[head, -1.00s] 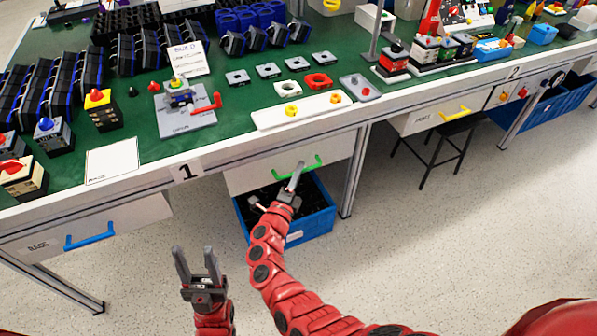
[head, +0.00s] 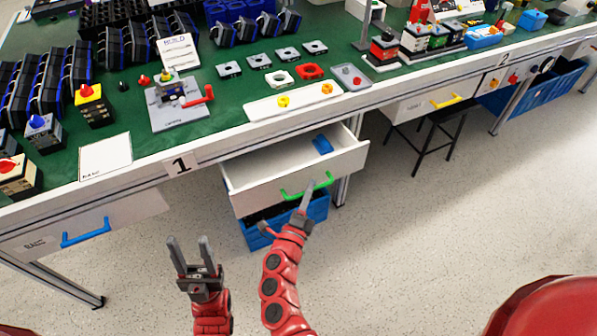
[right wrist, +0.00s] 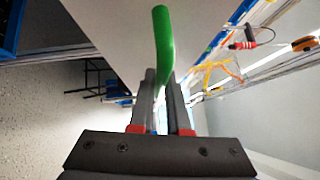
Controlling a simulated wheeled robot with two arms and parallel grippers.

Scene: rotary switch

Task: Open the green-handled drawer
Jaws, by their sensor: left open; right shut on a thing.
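The white drawer (head: 262,190) under the green-topped bench stands pulled out, with its inside in view. Its green handle (head: 318,184) is on the front face. My right gripper (head: 307,190) is shut on the handle. In the right wrist view the green handle (right wrist: 163,45) runs between the two fingers (right wrist: 162,85). A blue item (head: 321,145) lies inside the drawer at the back right. My left gripper (head: 190,245) is open and empty, in the air in front of the bench, left of the drawer.
A blue bin (head: 259,236) stands below the drawer. A drawer with a blue handle (head: 86,233) is at the left and one with a yellow handle (head: 445,101) at the right, both shut. A black stool (head: 440,135) stands under the bench. The floor in front is clear.

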